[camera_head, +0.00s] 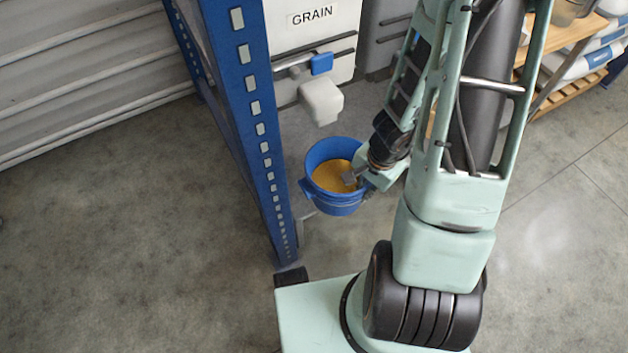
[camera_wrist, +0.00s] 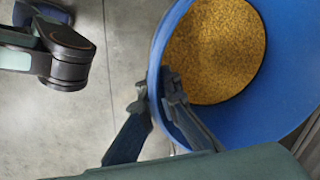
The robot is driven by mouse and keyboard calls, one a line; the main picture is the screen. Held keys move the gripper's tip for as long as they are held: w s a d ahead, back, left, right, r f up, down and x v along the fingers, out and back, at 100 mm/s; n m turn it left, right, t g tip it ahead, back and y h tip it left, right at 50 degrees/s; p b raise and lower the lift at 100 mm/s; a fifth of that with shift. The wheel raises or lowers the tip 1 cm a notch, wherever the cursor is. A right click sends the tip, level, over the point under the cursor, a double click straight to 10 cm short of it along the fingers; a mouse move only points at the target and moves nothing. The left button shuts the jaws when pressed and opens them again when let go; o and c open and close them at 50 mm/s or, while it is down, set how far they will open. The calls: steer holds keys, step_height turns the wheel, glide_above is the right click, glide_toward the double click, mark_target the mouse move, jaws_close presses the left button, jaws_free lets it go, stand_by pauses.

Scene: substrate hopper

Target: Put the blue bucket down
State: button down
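The blue bucket (camera_head: 325,205) with yellow grain (camera_head: 332,178) in it is in the head view, below and beside the white spout of the GRAIN hopper. My gripper (camera_head: 358,180) is at the bucket's right side. In the wrist view the bucket (camera_wrist: 292,90) fills the right part, with the grain (camera_wrist: 215,50) inside. There my gripper (camera_wrist: 160,100) has one finger outside the bucket wall and one inside, shut on the rim. The bucket looks upright. Its underside is hidden, so I cannot tell its exact height above the floor.
The GRAIN hopper (camera_head: 310,45) has a white spout (camera_head: 320,100) and a blue handle (camera_head: 321,64) above the bucket. A blue rack post (camera_head: 250,110) stands close on the left. A wooden shelf (camera_head: 560,38) is at upper right. Open concrete floor (camera_head: 130,230) lies at left.

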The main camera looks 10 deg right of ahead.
steer(key=p, duration=0.2)
glide_toward(339, 172)
steer(key=s+f, duration=0.3)
steer(key=f, duration=0.1)
steer(key=shift+s+f, duration=0.1)
steer(key=shift+s, duration=0.3)
steer(key=w+f, duration=0.3)
steer(key=w+f+b, duration=0.1)
steer(key=f, duration=0.1)
steer(key=shift+w+a+f, duration=0.15)
steer(key=shift+w+a, duration=0.15)
steer(key=shift+w+a+f, duration=0.1)
steer(key=shift+w+f, duration=0.3)
steer(key=shift+f+b, duration=0.65)
steer(key=shift+f, duration=0.95)
steer(key=shift+f, duration=0.2)
steer(key=c, duration=2.2)
jaws_free()
steer(key=shift+o, duration=0.2)
steer(key=shift+r, duration=0.1)
steer(key=r+p, duration=0.1)
steer(key=r, duration=0.3)
steer(key=r+p, duration=0.1)
steer(key=r, duration=0.3)
steer(key=s+r+p, duration=0.1)
steer(key=r+p, duration=0.1)
steer(key=r, duration=0.2)
steer(key=shift+d, duration=0.4)
